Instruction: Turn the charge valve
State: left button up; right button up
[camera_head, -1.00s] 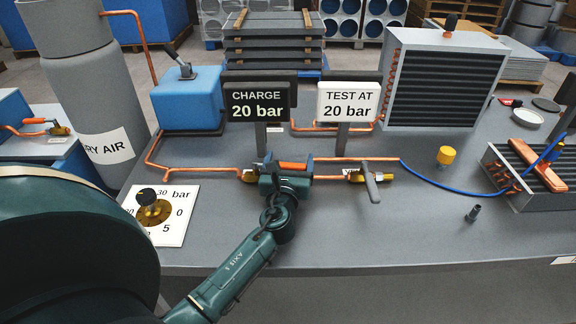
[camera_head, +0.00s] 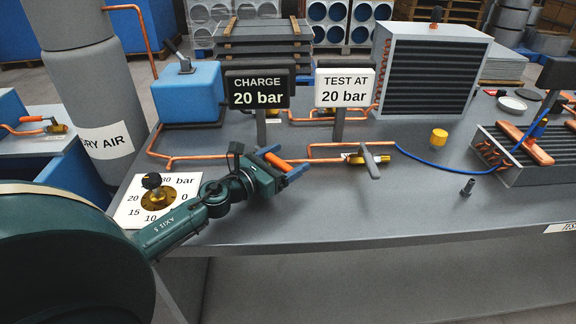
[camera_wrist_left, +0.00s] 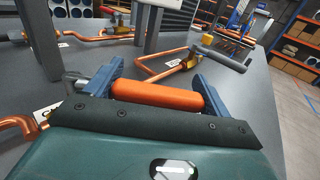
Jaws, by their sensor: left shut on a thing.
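The charge valve's orange handle (camera_head: 278,161) is in front of the CHARGE 20 bar sign (camera_head: 257,90), slanting down to the right. My left gripper (camera_head: 281,163) is shut on this handle, with a blue finger at each end. The wrist view shows the orange handle (camera_wrist_left: 157,95) lying between the two blue fingers. My gripper hides the valve body in the head view. My right gripper is not in view.
A grey T-handled valve (camera_head: 370,162) sits to the right on the copper pipe. A yellow cap (camera_head: 439,139) and small dark fitting (camera_head: 467,188) stand further right. The front right bench is clear.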

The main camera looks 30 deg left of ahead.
pick_arm(q)
jog(key=m+h+b, duration=0.1)
jog(key=b, duration=0.1)
jog(key=s+m+g+h+b, duration=0.1)
jog(key=h, duration=0.1)
jog(key=shift+s+a+f+b, duration=0.15)
jog(key=shift+s+f+b, duration=0.15)
jog(key=shift+b, duration=0.1)
jog(key=shift+s+m+g+h+b, duration=0.1)
jog(key=shift+m+g+h+b, duration=0.2)
jog(key=shift+h+b, duration=0.15)
jog(key=shift+s+a+r+m+g+h+b, duration=0.1)
jog(key=shift+s+r+m+g+h+b, duration=0.25)
jog(key=shift+h+b, duration=0.3)
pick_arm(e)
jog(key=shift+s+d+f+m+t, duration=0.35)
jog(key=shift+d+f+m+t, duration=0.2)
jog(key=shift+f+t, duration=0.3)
pick_arm(q)
jog(key=o, duration=1.3)
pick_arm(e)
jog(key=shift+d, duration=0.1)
